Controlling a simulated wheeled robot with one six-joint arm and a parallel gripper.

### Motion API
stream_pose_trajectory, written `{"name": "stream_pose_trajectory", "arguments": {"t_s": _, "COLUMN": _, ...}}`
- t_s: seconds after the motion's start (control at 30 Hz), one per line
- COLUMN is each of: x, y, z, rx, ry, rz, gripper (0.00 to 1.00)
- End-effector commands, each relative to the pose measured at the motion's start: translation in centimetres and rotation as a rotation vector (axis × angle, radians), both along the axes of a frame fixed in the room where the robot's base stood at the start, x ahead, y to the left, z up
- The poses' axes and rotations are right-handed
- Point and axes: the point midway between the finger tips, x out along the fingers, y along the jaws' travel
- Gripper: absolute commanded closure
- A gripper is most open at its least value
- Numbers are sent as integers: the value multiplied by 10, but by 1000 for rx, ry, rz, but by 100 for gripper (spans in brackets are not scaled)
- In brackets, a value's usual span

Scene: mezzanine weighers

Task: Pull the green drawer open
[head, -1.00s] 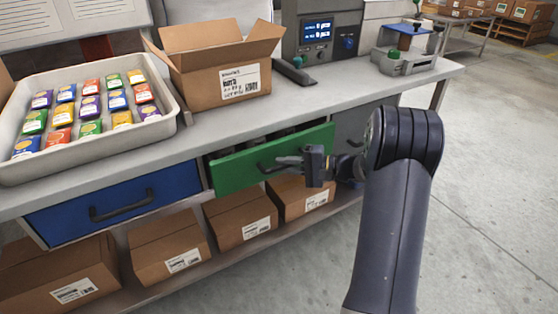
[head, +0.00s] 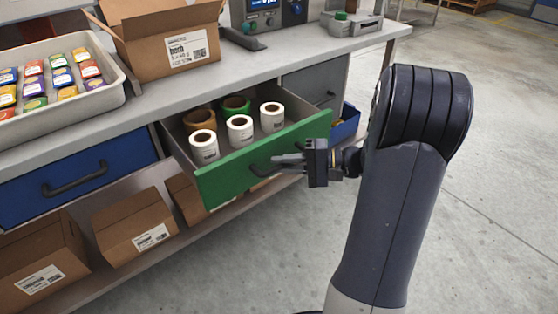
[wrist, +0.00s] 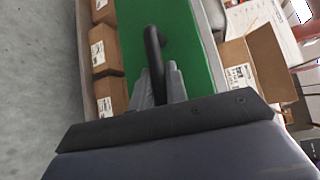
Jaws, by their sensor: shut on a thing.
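The green drawer (head: 228,172) stands well out from under the bench in the head view. Rolls of white labels (head: 240,128) and brown and green rolls lie inside it. Its dark handle (wrist: 153,52) runs up the middle of the green front in the wrist view. My gripper (head: 278,160) is shut on this handle, with a finger on each side of it in the wrist view (wrist: 158,85). The handle's far end shows past the fingertips.
A blue drawer (head: 80,182) is shut at left, and a grey drawer (head: 318,85) is at right. Cardboard boxes (head: 135,225) stand on the low shelf. A tray (head: 110,98) and an open carton (head: 165,45) sit on the bench. The floor at right is clear.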

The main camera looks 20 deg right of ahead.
Motion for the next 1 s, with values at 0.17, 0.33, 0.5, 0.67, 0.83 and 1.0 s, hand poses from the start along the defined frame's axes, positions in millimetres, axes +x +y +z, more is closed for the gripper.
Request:
{"name": "stream_pose_trajectory", "arguments": {"t_s": 0.17, "x": -3, "y": -1, "z": 0, "rx": 0, "ry": 1, "rz": 1, "gripper": 100}}
{"name": "stream_pose_trajectory", "arguments": {"t_s": 0.33, "x": -3, "y": -1, "z": 0, "rx": 0, "ry": 1, "rz": 1, "gripper": 100}}
{"name": "stream_pose_trajectory", "arguments": {"t_s": 0.5, "x": -3, "y": -1, "z": 0, "rx": 0, "ry": 1, "rz": 1, "gripper": 81}}
{"name": "stream_pose_trajectory", "arguments": {"t_s": 0.67, "x": -3, "y": -1, "z": 0, "rx": 1, "ry": 1, "rz": 1, "gripper": 68}}
{"name": "stream_pose_trajectory", "arguments": {"t_s": 0.83, "x": -3, "y": -1, "z": 0, "rx": 0, "ry": 0, "rz": 0, "gripper": 64}}
{"name": "stream_pose_trajectory", "arguments": {"t_s": 1.0, "x": -4, "y": -4, "z": 1, "rx": 0, "ry": 0, "rz": -1, "gripper": 64}}
